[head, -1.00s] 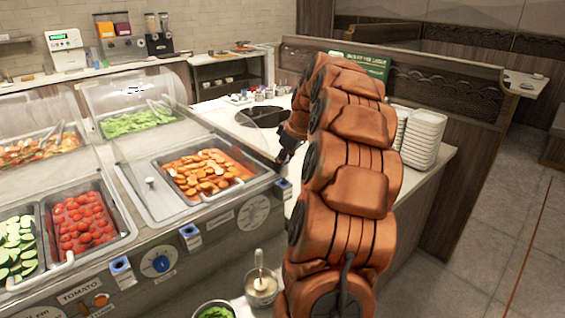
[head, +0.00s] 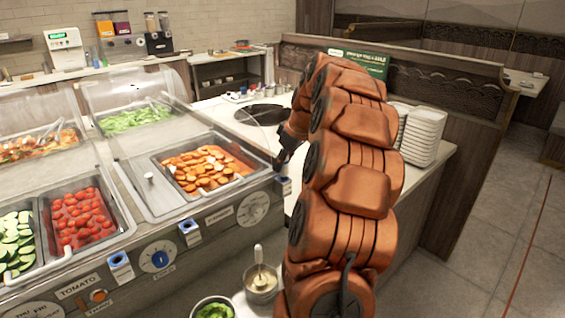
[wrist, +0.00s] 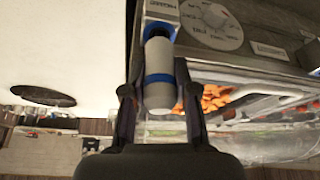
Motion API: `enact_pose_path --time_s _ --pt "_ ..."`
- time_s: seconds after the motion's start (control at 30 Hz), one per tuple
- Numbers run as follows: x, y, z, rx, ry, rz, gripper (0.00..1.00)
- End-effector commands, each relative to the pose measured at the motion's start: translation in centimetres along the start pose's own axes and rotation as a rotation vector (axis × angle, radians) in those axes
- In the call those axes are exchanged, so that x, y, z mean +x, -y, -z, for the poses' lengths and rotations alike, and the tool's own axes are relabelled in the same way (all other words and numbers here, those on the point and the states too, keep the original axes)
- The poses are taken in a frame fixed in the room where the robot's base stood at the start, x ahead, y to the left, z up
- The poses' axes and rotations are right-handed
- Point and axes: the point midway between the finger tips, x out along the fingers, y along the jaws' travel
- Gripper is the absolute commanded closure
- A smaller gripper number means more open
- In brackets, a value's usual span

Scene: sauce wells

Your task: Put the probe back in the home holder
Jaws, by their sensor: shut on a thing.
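The probe (wrist: 159,62) has a white handle with a blue band and shows in the wrist view. My gripper (wrist: 157,95) is shut on its handle, one dark finger on each side. The far end of the probe lies in line with a blue and white holder (wrist: 163,10) on the counter front, whose label seems to read HOME. I cannot tell whether the probe's tip is inside it. In the head view my gripper (head: 283,158) is by the right end of the food counter, just above the holder (head: 284,185), partly hidden by my arm.
Two more blue holders (head: 120,265) (head: 190,232) sit on the counter front. Food pans lie left, with carrot slices (head: 205,170) nearest. A clear guard (head: 225,110) stands above them. Stacked white plates (head: 425,138) stand right of my arm; a sauce bowl (head: 262,284) is below.

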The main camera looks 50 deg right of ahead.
Motion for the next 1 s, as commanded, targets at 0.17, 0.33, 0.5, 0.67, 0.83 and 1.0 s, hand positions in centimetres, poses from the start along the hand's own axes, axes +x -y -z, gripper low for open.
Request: enact_pose_path --time_s 0.17,0.33,0.5,0.67,0.83,1.0 --pt "1.0 0.3 -0.49 0.001 0.015 0.016 1.0" --pt "1.08 0.32 -0.49 0.001 0.016 0.017 1.0" --pt "1.15 0.36 -0.42 0.0 0.015 0.018 0.65" --pt "1.06 0.38 -0.32 -0.001 0.013 0.017 0.48" --pt "0.79 0.28 -0.25 0.0 0.009 0.013 0.43" --pt "0.6 0.21 -0.21 0.0 0.008 0.01 0.43"
